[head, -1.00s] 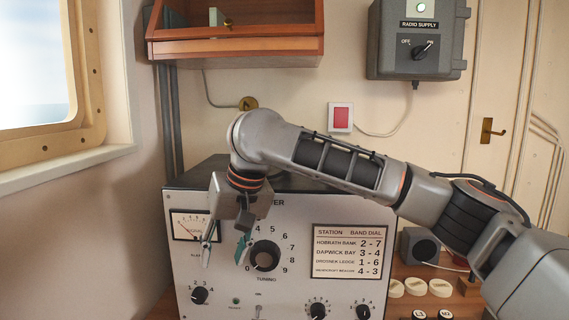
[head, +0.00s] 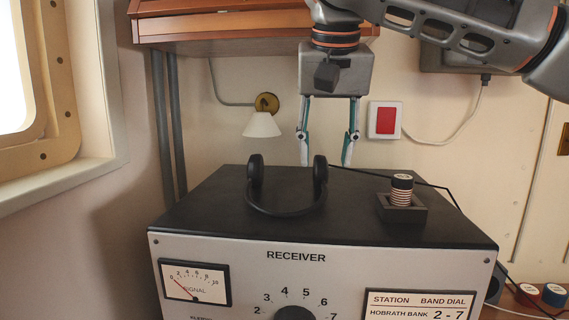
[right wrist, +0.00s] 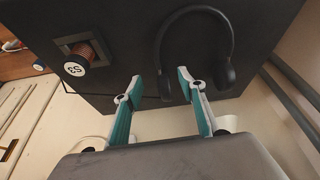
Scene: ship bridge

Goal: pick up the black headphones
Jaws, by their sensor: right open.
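The black headphones (head: 284,208) lie on top of the receiver (head: 330,218), left of its middle, with the band toward the front and the two ear cups toward the back. In the right wrist view the headphones (right wrist: 198,12) show beyond the fingers, one ear cup near the right fingertip. My right gripper (head: 328,160) is open and empty, pointing down above and behind the right ear cup, apart from the headphones. It also shows in the right wrist view (right wrist: 154,88). My left gripper is not in view.
A striped coil marked S3 (head: 402,190) stands in a small dark tray (head: 388,214) on the receiver, right of the headphones. A wooden cabinet (head: 215,25) hangs above. A white lamp (head: 262,125) and a red switch (head: 386,121) are on the wall behind.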

